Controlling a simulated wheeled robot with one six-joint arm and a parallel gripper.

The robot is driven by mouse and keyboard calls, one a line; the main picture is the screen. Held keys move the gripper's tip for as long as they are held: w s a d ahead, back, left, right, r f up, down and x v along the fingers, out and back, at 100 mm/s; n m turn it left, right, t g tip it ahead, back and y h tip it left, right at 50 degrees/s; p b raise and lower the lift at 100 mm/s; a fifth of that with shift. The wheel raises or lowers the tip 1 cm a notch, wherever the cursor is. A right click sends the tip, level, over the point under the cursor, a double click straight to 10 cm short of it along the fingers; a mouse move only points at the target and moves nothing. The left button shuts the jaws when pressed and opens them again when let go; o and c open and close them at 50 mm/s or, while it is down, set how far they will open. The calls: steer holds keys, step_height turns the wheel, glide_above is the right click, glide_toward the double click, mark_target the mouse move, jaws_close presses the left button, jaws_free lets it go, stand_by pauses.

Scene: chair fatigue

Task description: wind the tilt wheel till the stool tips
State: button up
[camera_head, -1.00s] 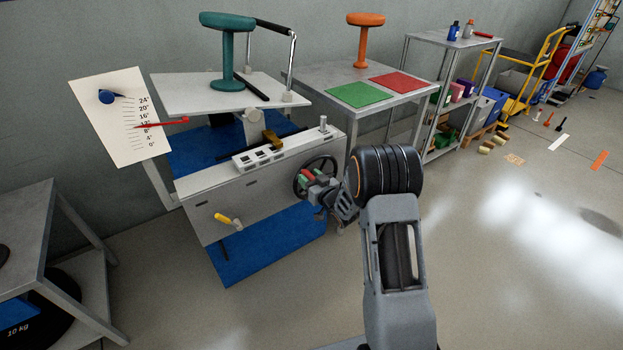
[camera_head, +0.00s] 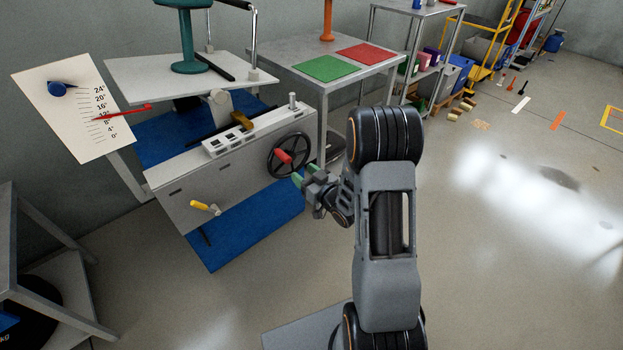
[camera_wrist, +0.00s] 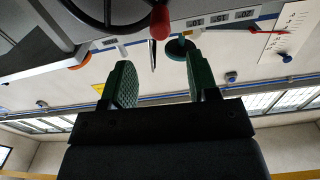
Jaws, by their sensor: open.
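The tilt wheel (camera_head: 290,155) is a black spoked wheel with a red handle (camera_head: 284,156) on the right end of the grey test rig. In the wrist view the red handle (camera_wrist: 160,21) shows beyond the fingers, with part of the black wheel (camera_wrist: 107,14). My gripper (camera_head: 303,178) is open and empty, with green finger pads, just in front of and below the wheel, apart from the handle. The teal stool (camera_head: 190,40) stands upright on the tilted white platform (camera_head: 145,82); its top is cut off. The red pointer (camera_head: 125,112) on the angle scale (camera_head: 75,115) reads around 10° to 12°.
A yellow handle (camera_head: 203,206) juts from the rig's front. A grey table (camera_head: 275,62) with green and red mats and an orange stool (camera_head: 327,20) stands behind right. Another grey table (camera_head: 35,225) is at left. The floor on the right is mostly clear.

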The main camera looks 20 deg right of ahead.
steer(key=shift+v, duration=1.55)
steer(key=shift+f, duration=0.15)
steer(key=s+d+f+m+g+h+p, duration=0.3)
steer(key=s+d+f+g+h, duration=0.3)
steer(key=g, duration=0.3)
steer(key=s+a+r+g+p, duration=0.1)
steer(key=s+a+r+p, duration=0.3)
steer(key=r, duration=0.9)
steer(key=s+a+r+g+p, duration=0.2)
steer(key=s+r+p, duration=0.3)
steer(key=r, duration=0.8)
steer(key=s+a+r+g+p, duration=0.1)
steer(key=s+a+r+p, duration=0.3)
steer(key=r+p, duration=0.6)
step_height(320, 180, up, 4)
steer(key=shift+s+a+f, duration=0.1)
steer(key=shift+s+a, duration=0.2)
steer(key=shift+a, duration=0.5)
